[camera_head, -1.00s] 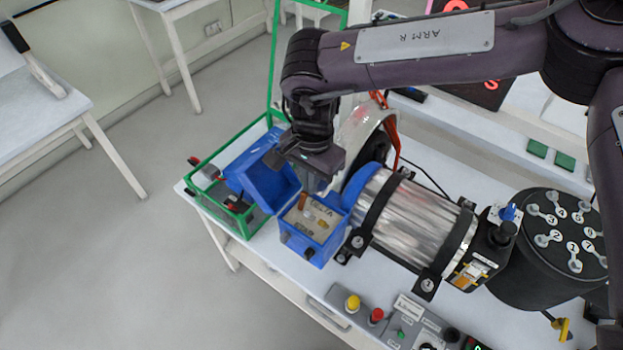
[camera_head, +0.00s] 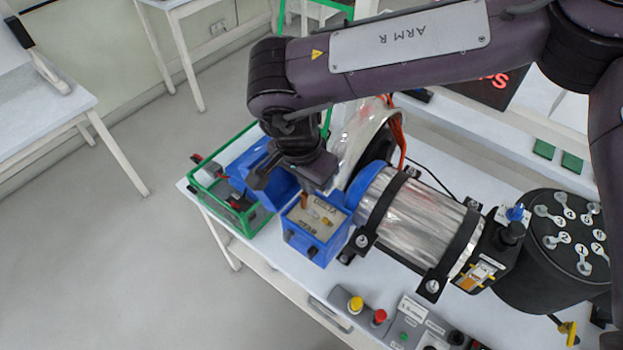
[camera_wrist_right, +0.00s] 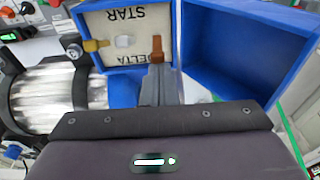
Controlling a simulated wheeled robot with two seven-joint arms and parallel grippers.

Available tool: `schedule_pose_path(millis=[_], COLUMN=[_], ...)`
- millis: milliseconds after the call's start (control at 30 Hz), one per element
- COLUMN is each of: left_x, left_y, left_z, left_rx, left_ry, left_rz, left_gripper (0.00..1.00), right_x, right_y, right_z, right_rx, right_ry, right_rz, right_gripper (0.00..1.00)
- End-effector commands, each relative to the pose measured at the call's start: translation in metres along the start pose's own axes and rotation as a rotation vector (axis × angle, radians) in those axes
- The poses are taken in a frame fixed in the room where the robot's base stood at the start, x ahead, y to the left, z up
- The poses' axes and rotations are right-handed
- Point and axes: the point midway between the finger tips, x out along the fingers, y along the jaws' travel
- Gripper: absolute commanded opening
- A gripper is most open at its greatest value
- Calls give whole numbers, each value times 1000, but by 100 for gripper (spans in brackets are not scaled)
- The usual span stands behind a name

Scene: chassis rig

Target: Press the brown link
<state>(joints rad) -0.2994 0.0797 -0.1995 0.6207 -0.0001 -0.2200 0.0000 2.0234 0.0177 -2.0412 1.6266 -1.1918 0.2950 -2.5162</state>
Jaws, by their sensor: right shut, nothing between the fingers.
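The brown link (camera_wrist_right: 157,50) sits upright in the blue terminal box (camera_head: 307,250), beside the DELTA label. In the head view, the link (camera_head: 304,201) shows just below my right gripper. My right gripper (camera_head: 314,187) is shut and empty over the box, pointing down. In the right wrist view, its fingers (camera_wrist_right: 164,84) reach up to the link's near end; I cannot tell whether they touch it. A yellow-brown part (camera_wrist_right: 95,45) and a pale part (camera_wrist_right: 124,41) are also in the box. My left gripper is not in view.
The open blue lid (camera_wrist_right: 245,50) stands beside the box. A silver motor (camera_head: 408,215) adjoins it on the right. A green-framed crate (camera_head: 235,215) is at the left. A button panel (camera_head: 395,325) lies in front, and a black drum (camera_head: 545,250) stands at right.

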Motion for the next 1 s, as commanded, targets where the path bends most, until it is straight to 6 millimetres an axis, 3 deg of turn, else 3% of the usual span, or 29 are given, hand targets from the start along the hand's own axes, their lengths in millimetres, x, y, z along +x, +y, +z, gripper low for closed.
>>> schedule_pose_path(millis=[300,1000], left_x=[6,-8], left_y=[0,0], left_z=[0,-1], left_rx=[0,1], left_ry=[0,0], left_rz=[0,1], left_gripper=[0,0], right_x=[-5,-22], right_y=[0,0], right_z=[17,13], right_rx=[0,0], right_ry=[-1,-2], right_rz=[0,-1], right_gripper=[0,0])
